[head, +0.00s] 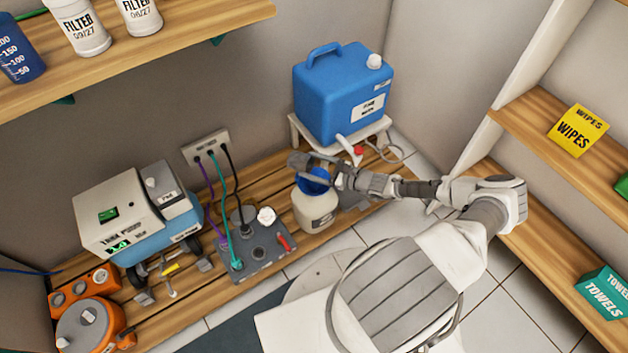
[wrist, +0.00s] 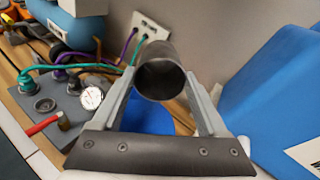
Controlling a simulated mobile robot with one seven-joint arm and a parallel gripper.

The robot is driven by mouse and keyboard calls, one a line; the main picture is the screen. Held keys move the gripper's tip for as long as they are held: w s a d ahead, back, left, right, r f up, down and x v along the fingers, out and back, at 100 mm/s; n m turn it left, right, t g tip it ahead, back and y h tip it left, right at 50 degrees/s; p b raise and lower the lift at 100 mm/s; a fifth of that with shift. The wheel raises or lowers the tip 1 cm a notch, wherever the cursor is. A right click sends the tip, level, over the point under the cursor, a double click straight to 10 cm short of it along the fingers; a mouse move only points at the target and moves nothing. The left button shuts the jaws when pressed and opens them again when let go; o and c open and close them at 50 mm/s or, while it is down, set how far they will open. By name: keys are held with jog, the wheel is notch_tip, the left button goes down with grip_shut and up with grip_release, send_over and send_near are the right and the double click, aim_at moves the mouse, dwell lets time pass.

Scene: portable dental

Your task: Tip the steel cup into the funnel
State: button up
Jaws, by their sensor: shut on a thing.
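My gripper (wrist: 161,88) is shut on the steel cup (wrist: 160,72), one finger on each side of it. In the wrist view the cup's dark round mouth faces the camera and its body points away, so it looks tilted; I see nothing inside. In the head view the cup (head: 297,160) is a small dark grey shape at the end of my arm. The blue funnel (head: 314,184) sits in the top of a cream bottle (head: 316,211), just below my gripper. It also shows in the wrist view (wrist: 150,118), partly hidden behind the cup and fingers.
A blue jug (head: 335,95) stands on a white stand (head: 378,127) behind my gripper. A grey panel (head: 255,252) with cables, gauge and red lever is left of the bottle. A white and blue machine (head: 135,215) stands further left. A shelf (head: 190,30) overhangs the upper left.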

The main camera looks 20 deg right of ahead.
aim_at(308, 159)
jog(key=shift+w+a+r+g+h, duration=0.45)
jog(key=shift+w+a+g+h, duration=0.25)
jog(key=shift+g, duration=0.2)
jog(key=shift+w+r+g+h+p, duration=0.15)
jog(key=shift+r+g+h+p, duration=0.25)
jog(key=shift+r+p, duration=0.3)
jog(key=p, duration=0.1)
jog(key=r+g+h+p, duration=0.1)
jog(key=p, duration=0.1)
jog(key=shift+w+a+r+g, duration=0.25)
jog(key=shift+r+g, duration=0.05)
jog(key=shift+a+g+h+p, duration=0.1)
jog(key=shift+g+h+p, duration=0.25)
jog(key=shift+p, duration=0.35)
jog(key=shift+w+a+f+g+h+p, duration=0.15)
jog(key=shift+g+h+p, duration=0.3)
jog(key=shift+p, duration=0.5)
jog(key=p, duration=0.1)
jog(key=r+g+h+p, duration=0.1)
jog(key=shift+w+a+p, duration=0.3)
jog(key=shift+w, duration=0.1)
jog(key=shift+w+a+f+g, duration=0.1)
jog(key=shift+a+f+g, duration=0.1)
jog(key=shift+g, duration=0.2)
jog(key=shift+w+a+h+p, duration=0.1)
jog(key=shift+w+h+p, duration=0.2)
jog(key=shift+h, duration=0.1)
jog(key=shift+s+a+f+g+p, duration=0.2)
jog(key=shift+a+f+g+p, duration=0.05)
jog(key=shift+f+g+p, duration=0.1)
